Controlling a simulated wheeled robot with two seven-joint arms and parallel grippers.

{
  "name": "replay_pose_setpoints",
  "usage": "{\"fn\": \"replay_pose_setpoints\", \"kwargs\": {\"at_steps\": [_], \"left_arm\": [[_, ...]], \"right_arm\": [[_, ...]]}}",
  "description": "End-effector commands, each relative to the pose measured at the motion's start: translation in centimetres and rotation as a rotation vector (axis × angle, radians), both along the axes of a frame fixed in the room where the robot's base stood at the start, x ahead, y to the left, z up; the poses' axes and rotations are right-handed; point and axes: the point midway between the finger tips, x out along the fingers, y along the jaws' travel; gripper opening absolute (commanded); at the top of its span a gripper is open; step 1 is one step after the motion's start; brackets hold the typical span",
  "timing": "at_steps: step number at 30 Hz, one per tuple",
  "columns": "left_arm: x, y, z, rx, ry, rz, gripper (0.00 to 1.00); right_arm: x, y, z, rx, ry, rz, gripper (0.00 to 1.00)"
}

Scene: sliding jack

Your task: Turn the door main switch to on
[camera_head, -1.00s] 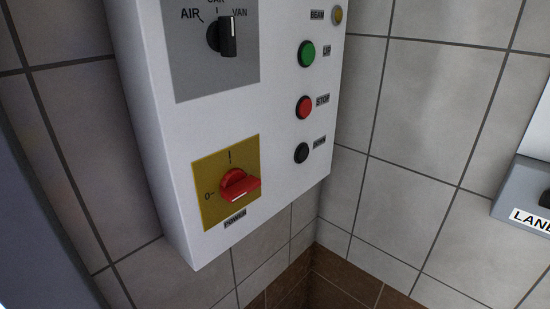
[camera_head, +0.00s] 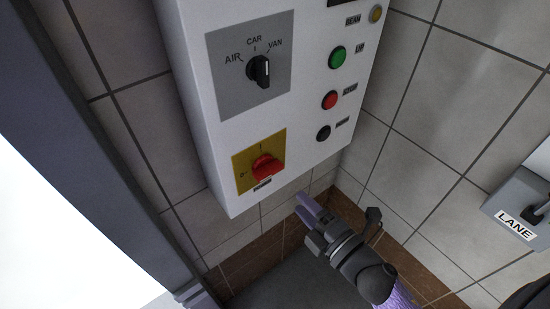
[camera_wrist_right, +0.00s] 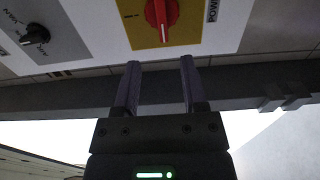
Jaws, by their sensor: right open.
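A red rotary switch (camera_head: 265,167) sits on a yellow plate labelled POWER, low on the white control box (camera_head: 222,160). The plate has a 0 mark on the left and an I mark on top. The red handle lies crosswise, about in line with the 0 mark, not the I. In the right wrist view the red switch (camera_wrist_right: 161,14) is just beyond the fingertips. My right gripper (camera_head: 306,206) is open and empty, below and to the right of the switch, apart from it. Its two fingers (camera_wrist_right: 160,66) show apart in the wrist view. My left gripper is out of view.
Above the switch is a black AIR/CAR/VAN selector (camera_head: 259,69). Green (camera_head: 337,57), red (camera_head: 329,100) and black (camera_head: 323,132) buttons line the box's right side. A grey LANE box (camera_head: 515,210) is on the right. Tiled walls (camera_head: 440,120) stand close behind.

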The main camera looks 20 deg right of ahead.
Motion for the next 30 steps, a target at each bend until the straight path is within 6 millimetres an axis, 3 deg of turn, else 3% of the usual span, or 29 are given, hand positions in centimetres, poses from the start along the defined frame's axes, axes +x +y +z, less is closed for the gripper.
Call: {"fn": "replay_pose_setpoints", "kwargs": {"at_steps": [12, 24, 30], "left_arm": [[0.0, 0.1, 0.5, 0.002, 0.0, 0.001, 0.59], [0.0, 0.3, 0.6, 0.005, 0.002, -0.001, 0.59], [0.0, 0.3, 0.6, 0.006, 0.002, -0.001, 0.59]], "right_arm": [[8.0, 2.9, -0.2, 0.002, -0.002, -0.001, 0.54], [9.1, 3.3, -0.3, 0.001, 0.003, -0.001, 0.54], [9.1, 3.3, -0.3, 0.002, 0.002, -0.001, 0.12]]}}
